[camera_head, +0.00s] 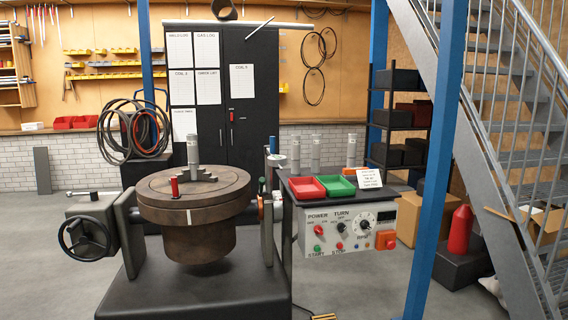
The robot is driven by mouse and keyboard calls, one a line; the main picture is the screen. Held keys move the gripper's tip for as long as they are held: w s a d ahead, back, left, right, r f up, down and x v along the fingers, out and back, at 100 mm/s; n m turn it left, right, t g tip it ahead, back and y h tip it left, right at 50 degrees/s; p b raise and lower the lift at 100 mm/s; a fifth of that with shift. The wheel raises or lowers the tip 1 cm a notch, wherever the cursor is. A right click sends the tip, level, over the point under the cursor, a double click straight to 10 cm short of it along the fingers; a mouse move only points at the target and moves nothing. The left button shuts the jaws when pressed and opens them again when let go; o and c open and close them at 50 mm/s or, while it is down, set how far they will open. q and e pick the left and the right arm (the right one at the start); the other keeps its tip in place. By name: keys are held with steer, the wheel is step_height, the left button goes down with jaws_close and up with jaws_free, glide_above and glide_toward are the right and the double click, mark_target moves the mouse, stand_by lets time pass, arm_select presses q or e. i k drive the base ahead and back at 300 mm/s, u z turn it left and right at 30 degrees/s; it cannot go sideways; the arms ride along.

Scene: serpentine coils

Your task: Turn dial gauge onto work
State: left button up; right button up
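The work is a round brown turntable-like disc (194,187) on a drum, in the middle of the head view. A grey metal cylinder (193,149) stands upright on a stepped dark piece at its centre, and a small red cylinder (174,187) stands near its front. A slim upright fixture (272,160) with a small blue part stands beside the disc's right edge. It may carry the dial gauge, but it is too small to tell, and no gauge face is clear. Neither of my grippers shows.
Right of the disc, a dark shelf holds a red tray (307,188), a green tray (334,186) and several grey cylinders, above a control panel (345,230). A handwheel (86,238) is at left. A blue post (436,160) and stairs stand at right.

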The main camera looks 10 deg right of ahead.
mark_target(273, 159)
steer(key=z, duration=1)
steer(key=i, duration=1.15)
steer(key=u, duration=0.7)
steer(key=i, duration=0.4)
steer(key=u, duration=0.3)
steer(key=k, duration=0.5)
steer(key=u, duration=0.9)
steer(key=i, duration=0.75)
steer(key=z, duration=1.45)
